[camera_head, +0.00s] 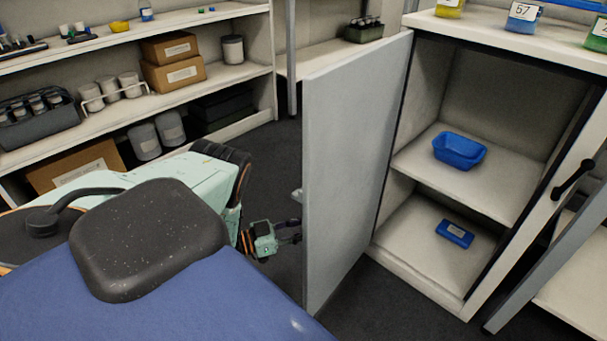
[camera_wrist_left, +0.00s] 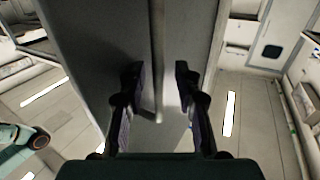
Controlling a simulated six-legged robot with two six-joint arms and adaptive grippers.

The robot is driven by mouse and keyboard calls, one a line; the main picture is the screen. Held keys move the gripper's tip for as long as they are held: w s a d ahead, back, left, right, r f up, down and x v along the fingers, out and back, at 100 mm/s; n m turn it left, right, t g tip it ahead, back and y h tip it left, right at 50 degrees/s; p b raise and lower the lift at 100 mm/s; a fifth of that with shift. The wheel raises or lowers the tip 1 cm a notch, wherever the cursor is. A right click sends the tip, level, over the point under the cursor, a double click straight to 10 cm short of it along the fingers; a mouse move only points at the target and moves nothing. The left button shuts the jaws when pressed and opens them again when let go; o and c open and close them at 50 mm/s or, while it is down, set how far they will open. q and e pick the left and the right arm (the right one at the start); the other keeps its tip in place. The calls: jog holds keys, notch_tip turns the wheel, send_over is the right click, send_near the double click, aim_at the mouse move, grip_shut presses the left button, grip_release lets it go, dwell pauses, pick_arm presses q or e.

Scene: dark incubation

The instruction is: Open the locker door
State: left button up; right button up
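The locker door (camera_head: 352,165) is a grey panel standing wide open, swung out to the left of the locker (camera_head: 430,210). My left gripper (camera_head: 293,230) is beside the door's left face, low down, below a small light knob-like part (camera_head: 297,194). In the left wrist view my left gripper (camera_wrist_left: 158,85) has its two dark fingers apart. A thin vertical bar (camera_wrist_left: 157,50) on a grey panel lies between them in the picture; I cannot tell whether it touches either finger. My right gripper is not in view.
The locker holds a blue bin (camera_head: 459,150) and a small blue box (camera_head: 455,234). Labelled containers (camera_head: 523,17) stand on top. A black handle (camera_head: 573,180) is at the right. Shelves with cardboard boxes (camera_head: 174,74) stand left. Dark floor (camera_head: 275,165) is clear between.

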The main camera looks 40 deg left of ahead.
pick_arm(q)
jog(key=v, duration=1.2)
jog(key=shift+f, duration=0.15)
